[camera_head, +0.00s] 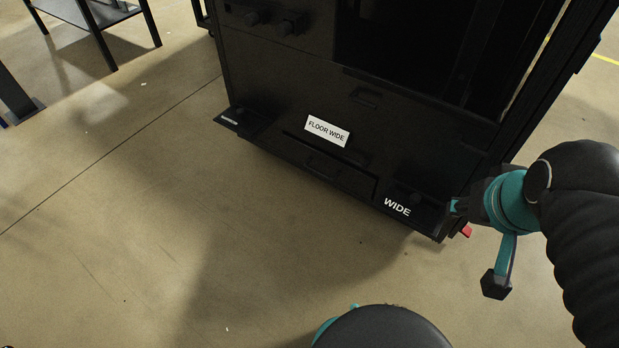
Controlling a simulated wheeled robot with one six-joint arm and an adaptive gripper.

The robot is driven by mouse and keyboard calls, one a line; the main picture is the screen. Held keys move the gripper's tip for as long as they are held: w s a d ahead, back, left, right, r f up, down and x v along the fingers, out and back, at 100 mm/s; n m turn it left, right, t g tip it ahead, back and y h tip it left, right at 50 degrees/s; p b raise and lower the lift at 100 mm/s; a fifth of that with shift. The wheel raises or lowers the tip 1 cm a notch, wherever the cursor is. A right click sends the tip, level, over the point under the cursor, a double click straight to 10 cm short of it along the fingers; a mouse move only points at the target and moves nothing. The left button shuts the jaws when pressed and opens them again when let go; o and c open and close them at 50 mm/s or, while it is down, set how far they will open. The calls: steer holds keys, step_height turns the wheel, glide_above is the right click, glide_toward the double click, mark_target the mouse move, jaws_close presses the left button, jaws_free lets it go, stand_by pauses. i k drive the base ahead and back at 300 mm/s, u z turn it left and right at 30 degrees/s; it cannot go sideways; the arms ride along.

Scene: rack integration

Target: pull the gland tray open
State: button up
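A black rack cabinet (400,128) stands on the floor in the upper middle. Low on its front, below a white "FLOOR WIDE" label (327,130), is a wide dark panel with a bar-like handle (322,166). This panel may be the gland tray; it looks roughly flush with the rack's base. My gripper (457,207) is at the rack's lower right corner, right of the white "WIDE" marking (397,207) and well apart from that handle. Its fingers are small, dark and partly hidden, so I cannot tell whether they are open or touching the rack.
A small flat foot or plate (238,121) juts from the rack's lower left corner. A red piece (466,230) shows below my gripper. A black table (95,15) stands at the upper left. The concrete floor (150,220) before the rack is clear.

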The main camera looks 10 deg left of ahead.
mark_target(328, 168)
steer(key=u, duration=0.4)
steer(key=k, duration=0.5)
steer(key=u, duration=1.1)
steer(key=i, duration=0.75)
steer(key=u, duration=0.1)
